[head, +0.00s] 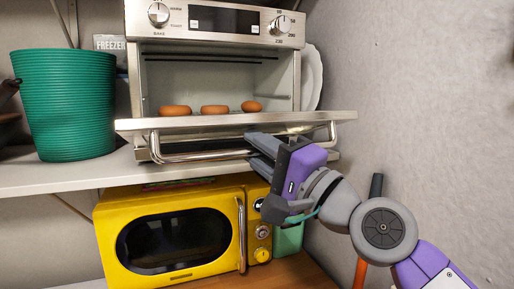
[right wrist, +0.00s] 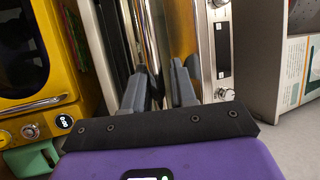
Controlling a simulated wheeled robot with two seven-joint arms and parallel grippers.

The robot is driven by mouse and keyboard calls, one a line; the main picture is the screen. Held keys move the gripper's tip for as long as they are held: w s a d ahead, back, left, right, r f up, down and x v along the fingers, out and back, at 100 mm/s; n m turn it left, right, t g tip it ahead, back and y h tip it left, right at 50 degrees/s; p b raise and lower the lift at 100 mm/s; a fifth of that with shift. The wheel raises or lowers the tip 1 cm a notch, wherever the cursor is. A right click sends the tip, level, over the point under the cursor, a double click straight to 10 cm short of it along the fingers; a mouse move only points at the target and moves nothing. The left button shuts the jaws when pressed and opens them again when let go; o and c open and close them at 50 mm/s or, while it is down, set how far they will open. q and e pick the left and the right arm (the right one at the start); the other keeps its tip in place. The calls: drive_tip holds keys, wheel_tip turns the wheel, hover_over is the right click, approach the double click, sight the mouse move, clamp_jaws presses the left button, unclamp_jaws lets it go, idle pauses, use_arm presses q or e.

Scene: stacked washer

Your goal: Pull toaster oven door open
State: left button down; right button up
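The toaster oven (head: 217,87) stands on the white shelf. Its door (head: 235,122) is folded down to about level, leaving the cavity open. The door handle (head: 200,156) is a silver bar along the door's front. My right gripper (head: 260,152) is at the right part of this handle. In the right wrist view the fingers of my right gripper (right wrist: 160,88) stand apart with a gap between them. The bright handle bar (right wrist: 149,40) runs down toward that gap; whether the fingers touch it is hard to tell. My left gripper is not in view.
Several brown round items (head: 214,109) sit inside the oven. A green ribbed bin (head: 66,105) stands left on the white shelf (head: 60,176). A yellow microwave (head: 180,240) is below. The grey wall (head: 420,90) is close on the right. A white plate (head: 311,75) stands behind the oven.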

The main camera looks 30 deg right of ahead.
drive_tip(key=v, duration=0.7)
drive_tip(key=shift+s, duration=0.2)
drive_tip(key=shift+c, duration=0.3)
